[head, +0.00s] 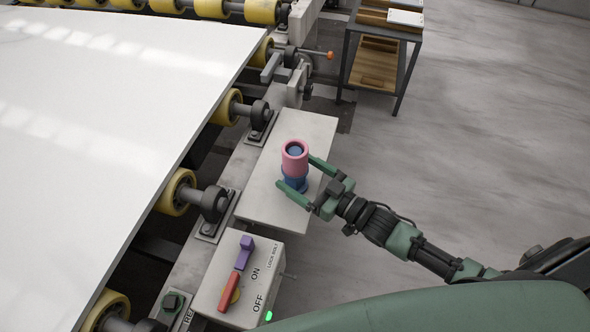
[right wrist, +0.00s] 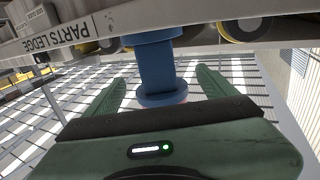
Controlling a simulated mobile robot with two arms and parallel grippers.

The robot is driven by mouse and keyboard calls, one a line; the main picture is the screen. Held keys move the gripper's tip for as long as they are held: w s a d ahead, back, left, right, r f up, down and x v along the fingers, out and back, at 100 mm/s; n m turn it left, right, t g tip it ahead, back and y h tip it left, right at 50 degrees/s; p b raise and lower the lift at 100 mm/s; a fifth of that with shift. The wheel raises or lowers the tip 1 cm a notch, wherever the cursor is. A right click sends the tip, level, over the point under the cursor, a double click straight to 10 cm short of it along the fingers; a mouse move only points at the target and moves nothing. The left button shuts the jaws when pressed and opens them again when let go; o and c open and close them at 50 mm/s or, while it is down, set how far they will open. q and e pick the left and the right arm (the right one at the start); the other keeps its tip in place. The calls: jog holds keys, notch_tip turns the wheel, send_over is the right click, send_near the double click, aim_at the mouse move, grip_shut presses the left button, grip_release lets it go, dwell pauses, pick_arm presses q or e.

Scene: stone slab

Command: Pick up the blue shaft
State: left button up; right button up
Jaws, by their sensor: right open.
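The blue shaft (head: 295,184) stands upright on the pale ledge plate (head: 262,200) in the head view. A pink sleeve (head: 294,164) sits around its upper part, and blue shows inside the sleeve's open top. My right gripper (head: 296,171) reaches in from the right, open, with one finger on each side of the shaft low down. In the right wrist view the blue shaft (right wrist: 157,68) with its round flange stands between the two open green fingers, with gaps on both sides. My left gripper is not in view.
A large white slab (head: 100,110) lies on yellow rollers (head: 177,192) to the left. A switch box (head: 238,280) with purple and red levers sits in front of the plate. A small shelf stand (head: 378,60) is at the back right. The floor at right is clear.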

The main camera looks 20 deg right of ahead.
jog(key=shift+x, duration=0.8)
jog(key=c, duration=1.8)
jog(key=shift+r, duration=0.1)
